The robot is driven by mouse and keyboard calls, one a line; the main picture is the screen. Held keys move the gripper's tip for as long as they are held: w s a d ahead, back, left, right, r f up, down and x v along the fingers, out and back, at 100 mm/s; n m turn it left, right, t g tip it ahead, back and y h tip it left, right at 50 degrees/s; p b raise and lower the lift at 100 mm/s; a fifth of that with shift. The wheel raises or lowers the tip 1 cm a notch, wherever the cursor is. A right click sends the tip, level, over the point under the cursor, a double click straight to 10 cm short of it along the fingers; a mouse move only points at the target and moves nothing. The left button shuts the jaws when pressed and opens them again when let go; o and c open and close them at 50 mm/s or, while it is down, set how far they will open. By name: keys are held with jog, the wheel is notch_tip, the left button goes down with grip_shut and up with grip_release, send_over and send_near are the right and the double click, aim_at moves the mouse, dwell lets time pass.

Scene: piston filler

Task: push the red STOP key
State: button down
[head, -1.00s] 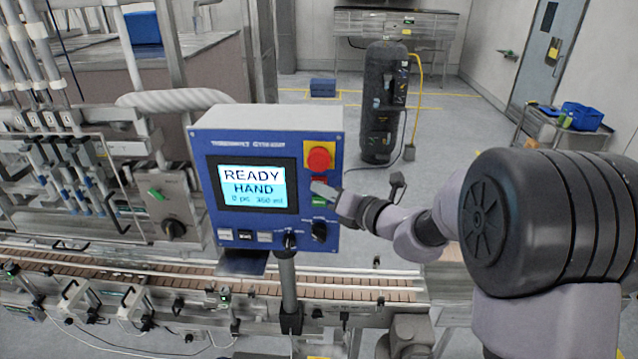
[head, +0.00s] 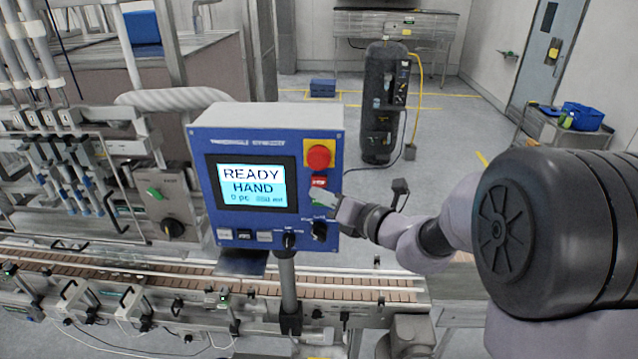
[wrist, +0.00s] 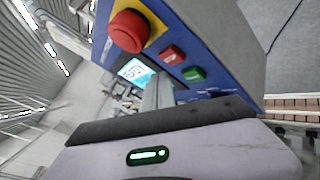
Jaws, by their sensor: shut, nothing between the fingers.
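The red STOP key (head: 319,181) is a small red rectangle on the blue panel, below the large red mushroom button (head: 319,156) on its yellow plate. In the wrist view the red key (wrist: 173,54) sits between the mushroom button (wrist: 129,30) and a green key (wrist: 194,74). My gripper (head: 318,194) is shut and empty, just below the red key in the head view and in front of the green key, which it partly hides. In the wrist view my gripper's fingers (wrist: 158,92) lie below and left of the red key. I cannot tell whether they touch the panel.
The panel's screen (head: 252,187) reads READY HAND. Black knobs (head: 320,230) sit below the keys, and a row of small keys (head: 245,235) lies under the screen. A conveyor (head: 180,284) runs below the panel. The floor behind is mostly open.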

jog(key=shift+s+b, duration=0.35)
jog(key=shift+s, duration=1.75)
